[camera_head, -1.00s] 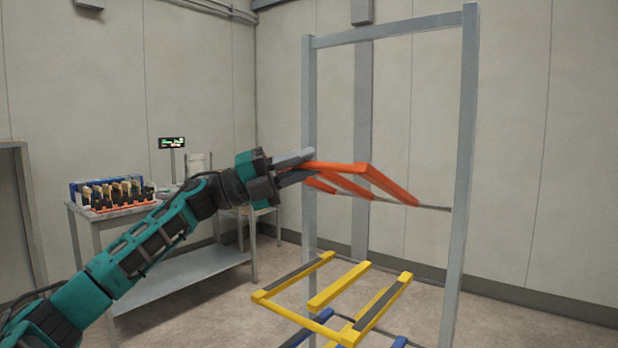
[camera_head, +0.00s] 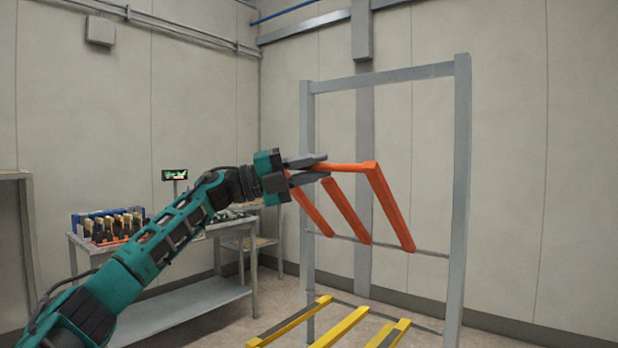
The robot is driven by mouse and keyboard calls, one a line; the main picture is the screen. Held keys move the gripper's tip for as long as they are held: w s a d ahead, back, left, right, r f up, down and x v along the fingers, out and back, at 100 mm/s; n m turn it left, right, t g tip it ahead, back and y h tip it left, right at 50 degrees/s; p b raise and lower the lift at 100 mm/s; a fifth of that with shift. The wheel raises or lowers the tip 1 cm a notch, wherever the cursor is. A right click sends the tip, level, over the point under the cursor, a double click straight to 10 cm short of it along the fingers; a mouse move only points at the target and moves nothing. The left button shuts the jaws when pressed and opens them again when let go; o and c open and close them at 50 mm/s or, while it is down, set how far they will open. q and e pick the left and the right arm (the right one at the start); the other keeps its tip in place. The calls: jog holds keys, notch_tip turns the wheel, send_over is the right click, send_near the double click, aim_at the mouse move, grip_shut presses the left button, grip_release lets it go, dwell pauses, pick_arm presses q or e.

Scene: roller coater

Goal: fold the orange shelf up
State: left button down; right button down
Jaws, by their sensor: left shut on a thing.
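The orange shelf (camera_head: 390,207) is a frame of several bars on the grey upright rack (camera_head: 458,200). Its rear end meets a thin rod across the rack, and its front edge is raised, so it slants steeply upward toward me. My left gripper (camera_head: 312,170) is shut on the front bar of the orange shelf near its left end. The gripper fingers hide that end of the bar. My right gripper is not in view.
A yellow shelf (camera_head: 342,327) sticks out level lower on the rack. A grey table (camera_head: 190,302) at the left carries a rack of small parts (camera_head: 108,226) and a small display (camera_head: 174,175). The space above the orange shelf is clear.

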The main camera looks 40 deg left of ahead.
pick_arm(q)
jog(key=w+r, duration=0.3)
jog(key=w, duration=0.1)
jog(key=w+r, duration=0.2)
jog(key=shift+a+r, duration=0.3)
jog(key=shift+w+a+r+n+y, duration=0.1)
jog(key=shift+w+r+n+y, duration=0.2)
jog(key=shift+w, duration=0.45)
jog(key=shift+w+a+r+n+y, duration=0.1)
jog(key=shift+w+r+n, duration=0.25)
jog(key=shift+w, duration=0.35)
jog(key=c, duration=1.4)
grip_release()
